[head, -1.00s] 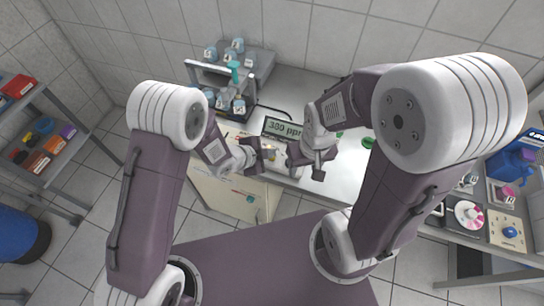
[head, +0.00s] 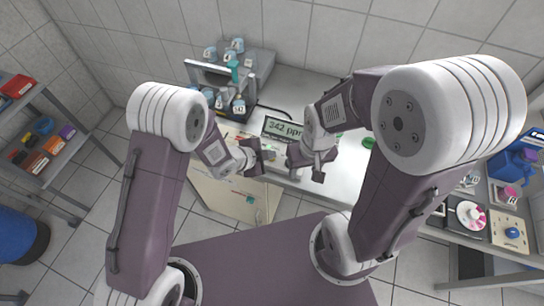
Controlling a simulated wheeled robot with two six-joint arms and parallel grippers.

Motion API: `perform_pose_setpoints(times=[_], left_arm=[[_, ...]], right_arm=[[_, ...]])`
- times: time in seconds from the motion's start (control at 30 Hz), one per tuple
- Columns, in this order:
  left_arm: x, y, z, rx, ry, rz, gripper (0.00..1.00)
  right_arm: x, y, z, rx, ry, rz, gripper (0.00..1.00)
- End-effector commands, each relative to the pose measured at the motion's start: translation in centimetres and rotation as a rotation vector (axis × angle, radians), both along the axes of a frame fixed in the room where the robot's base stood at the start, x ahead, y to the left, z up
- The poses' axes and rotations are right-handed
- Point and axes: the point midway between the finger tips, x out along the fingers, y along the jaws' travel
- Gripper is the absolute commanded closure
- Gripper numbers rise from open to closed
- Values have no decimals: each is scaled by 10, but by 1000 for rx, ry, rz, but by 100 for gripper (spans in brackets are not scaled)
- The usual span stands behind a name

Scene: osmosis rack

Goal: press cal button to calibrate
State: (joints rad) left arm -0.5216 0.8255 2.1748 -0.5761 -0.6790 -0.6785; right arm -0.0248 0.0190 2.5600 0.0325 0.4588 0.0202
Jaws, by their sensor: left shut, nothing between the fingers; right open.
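A meter with a pale display (head: 283,128) stands on the white bench and reads about "342 ppm". I cannot make out the cal button; my grippers cover the area just in front of the display. My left gripper (head: 268,156) is shut and empty, just below and left of the display. My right gripper (head: 319,175) is open and empty, below and right of the display, over the bench's front part. Whether either gripper touches anything is too small to tell.
A grey rack (head: 262,62) with several blue-capped vessels stands at the back left of the bench (head: 345,180). A green round thing (head: 368,142) lies to the right. A side table (head: 440,228) at the right holds several devices. Shelves (head: 55,165) with coloured boxes stand at the left.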

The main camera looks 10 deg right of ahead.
Motion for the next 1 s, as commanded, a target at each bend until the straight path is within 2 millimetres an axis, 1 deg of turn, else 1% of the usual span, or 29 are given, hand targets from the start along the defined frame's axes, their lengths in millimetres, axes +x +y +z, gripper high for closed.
perform_pose_setpoints(times=[0.37, 0.63, 0.73, 1.0], left_arm=[[0, 0, 18, 0, 1, -1, 100], [0, 0, 17, 0, 1, -1, 100], [0, 0, 20, 0, 0, 0, 100], [0, 0, 46, 0, 0, 0, 100]], right_arm=[[0, 0, 14, 0, 0, 0, 50], [0, 0, 13, 0, 0, 0, 50], [0, 0, 15, 0, 0, 0, 50], [0, 0, 37, 0, 0, 0, 50]])
